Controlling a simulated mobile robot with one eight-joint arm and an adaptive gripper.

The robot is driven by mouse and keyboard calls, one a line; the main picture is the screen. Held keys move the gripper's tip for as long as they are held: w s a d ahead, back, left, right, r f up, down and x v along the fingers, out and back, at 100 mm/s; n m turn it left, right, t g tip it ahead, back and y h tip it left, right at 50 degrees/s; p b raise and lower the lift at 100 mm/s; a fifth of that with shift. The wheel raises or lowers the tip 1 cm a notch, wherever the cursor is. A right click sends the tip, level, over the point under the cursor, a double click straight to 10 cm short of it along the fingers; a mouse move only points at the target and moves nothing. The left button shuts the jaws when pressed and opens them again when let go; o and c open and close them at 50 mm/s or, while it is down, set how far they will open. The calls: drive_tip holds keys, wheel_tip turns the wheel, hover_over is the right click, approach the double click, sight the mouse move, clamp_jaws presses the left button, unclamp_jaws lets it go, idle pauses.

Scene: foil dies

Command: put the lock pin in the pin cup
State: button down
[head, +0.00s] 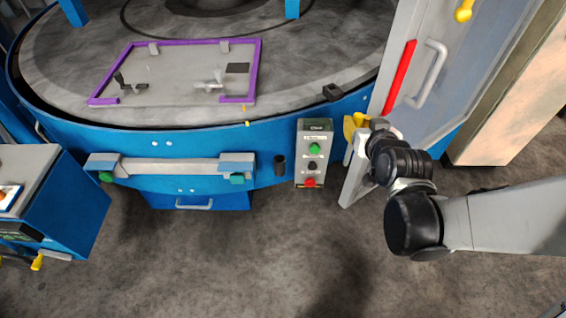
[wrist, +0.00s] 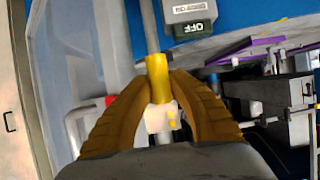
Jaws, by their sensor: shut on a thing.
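The lock pin shows in the wrist view as a yellow cylindrical grip (wrist: 157,72) with a grey shaft (wrist: 147,28) running away from me. My gripper (wrist: 160,88) has its two ochre fingers closed around the yellow grip. In the head view my gripper (head: 354,125) is in front of the door's edge, just right of the control box; the pin is small and partly hidden there. A small dark cup (head: 280,165), which looks like the pin cup, is on the blue rim left of the control box.
The control box (head: 314,152) with green, black and red buttons stands between my gripper and the cup. The open grey door (head: 425,65) with a red strip is close on the right. A purple-edged plate (head: 180,75) lies on the round table. Floor below is clear.

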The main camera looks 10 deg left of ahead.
drive_tip(key=a+r+n+g+y, duration=0.15)
drive_tip(key=a+n+y, duration=0.25)
drive_tip(key=a, duration=1.5)
wheel_tip(320, 180, down, 10)
drive_tip(key=b, duration=0.5)
drive_tip(key=shift+s+a, duration=0.25)
drive_tip(key=shift+a, duration=0.2)
drive_tip(key=shift+g, duration=0.25)
drive_tip(key=shift+f+b, duration=0.2)
drive_tip(key=shift+b, duration=0.15)
drive_tip(key=c, duration=1.3)
unclamp_jaws()
